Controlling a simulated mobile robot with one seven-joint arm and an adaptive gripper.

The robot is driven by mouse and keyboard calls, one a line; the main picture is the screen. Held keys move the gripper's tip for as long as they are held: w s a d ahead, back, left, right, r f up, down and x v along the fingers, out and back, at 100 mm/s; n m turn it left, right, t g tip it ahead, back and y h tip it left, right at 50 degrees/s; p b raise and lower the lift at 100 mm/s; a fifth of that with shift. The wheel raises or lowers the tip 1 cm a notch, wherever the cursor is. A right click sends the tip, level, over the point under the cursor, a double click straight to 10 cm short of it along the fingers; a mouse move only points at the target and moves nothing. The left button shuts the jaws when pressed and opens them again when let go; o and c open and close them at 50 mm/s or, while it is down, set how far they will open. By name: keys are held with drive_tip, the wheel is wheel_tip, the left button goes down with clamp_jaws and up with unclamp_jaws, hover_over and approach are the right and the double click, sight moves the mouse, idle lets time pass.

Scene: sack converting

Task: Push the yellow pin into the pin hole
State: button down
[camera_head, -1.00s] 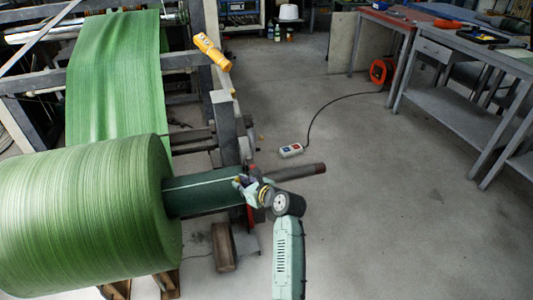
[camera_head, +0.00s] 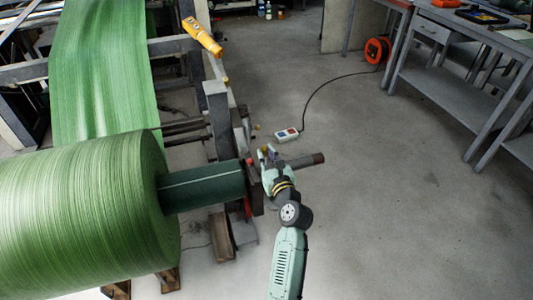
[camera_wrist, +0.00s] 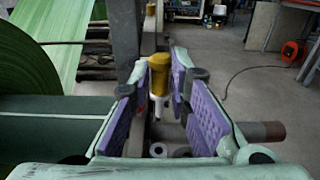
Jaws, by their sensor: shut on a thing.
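My gripper (camera_wrist: 160,80) is shut on the yellow pin (camera_wrist: 158,75), held upright between the purple finger pads in the wrist view, pale lower end downward. In the head view my gripper (camera_head: 267,153) is beside the end of the dark green core tube, near the upright frame; the pin (camera_head: 263,149) is only a small yellowish spot there. I cannot tell which is the pin hole. The pin's tip appears above them and apart.
The large green roll (camera_head: 80,215) sits on the dark green core tube (camera_head: 205,187) at left. A dark shaft end (camera_head: 308,160) sticks out right of my gripper. A yellow pendant (camera_head: 203,36) hangs at the machine frame. A corded switch box (camera_head: 287,134) lies on otherwise clear floor.

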wheel_tip(320, 180, down, 6)
drive_tip(key=b, duration=0.4)
drive_tip(key=shift+p, duration=0.9)
idle(1.7)
drive_tip(key=shift+s+f+b, duration=0.1)
drive_tip(key=shift+f+b, duration=0.7)
drive_tip(key=shift+f, duration=0.45)
drive_tip(key=c, duration=1.8)
unclamp_jaws()
drive_tip(key=o, duration=0.5)
